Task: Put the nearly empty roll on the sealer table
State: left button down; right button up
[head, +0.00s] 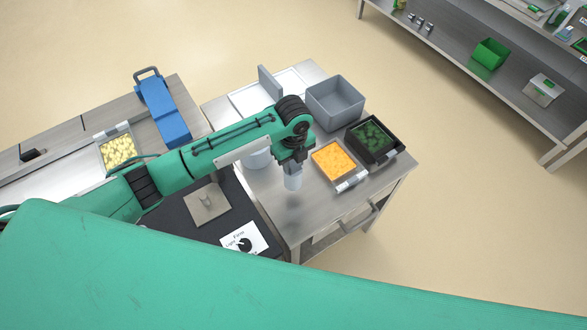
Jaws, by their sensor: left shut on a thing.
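My left gripper (293,170) points down over the steel table (285,220) and is shut on a narrow, pale grey cylinder, which looks like the nearly empty roll (293,182). The roll is upright, and a soft shadow lies on the table just below it, so it seems to be held a little above the surface. A wider white cylinder (258,159), perhaps another roll, stands to the left, partly hidden by my left arm. My right gripper is not in view.
An orange-filled tray (349,184), a black crate with dark green contents (399,156) and a grey bin (364,99) stand on the table's right and back. A dark surface with a metal plate (206,204) lies left. A blue machine (161,108) stands farther left. The table's front is clear.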

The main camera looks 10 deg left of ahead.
aim_at(293, 174)
pick_arm(q)
notch_tip(293, 174, down, 2)
jog(key=shift+f, duration=0.6)
notch_tip(293, 174, down, 4)
jog(key=shift+r+p, duration=0.15)
jog(key=shift+p, duration=0.4)
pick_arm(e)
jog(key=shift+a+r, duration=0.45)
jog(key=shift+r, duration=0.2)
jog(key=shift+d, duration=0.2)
pick_arm(q)
jog(key=c, duration=1)
grip_release()
